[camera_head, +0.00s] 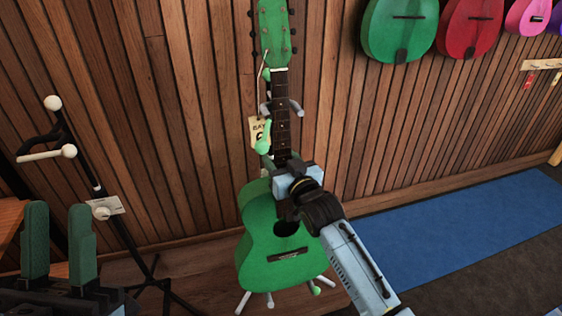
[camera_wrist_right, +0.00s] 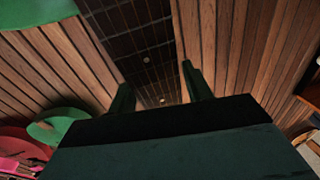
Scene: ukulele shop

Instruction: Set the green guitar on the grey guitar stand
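The green guitar (camera_head: 262,245) stands upright in the middle of the head view, front facing me. The grey guitar stand is mostly hidden behind it. Its grey yoke arms (camera_head: 296,106) show on both sides of the upper neck, and its splayed legs (camera_head: 244,301) show below the body. I cannot tell whether the guitar's weight rests on the stand. My right gripper (camera_head: 284,166) is at the lower neck; in the right wrist view its fingers (camera_wrist_right: 157,85) straddle the dark fretboard (camera_wrist_right: 135,35), close against its edges. My left gripper (camera_head: 58,240) is open and empty at the lower left.
A black stand (camera_head: 128,232) with white tips and a tag is at the left. A "BAY" tag (camera_head: 260,131) hangs beside the guitar neck. Green (camera_head: 398,28), red (camera_head: 470,28) and pink (camera_head: 527,16) instruments hang on the slatted wall. A blue mat (camera_head: 465,230) lies clear at the right.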

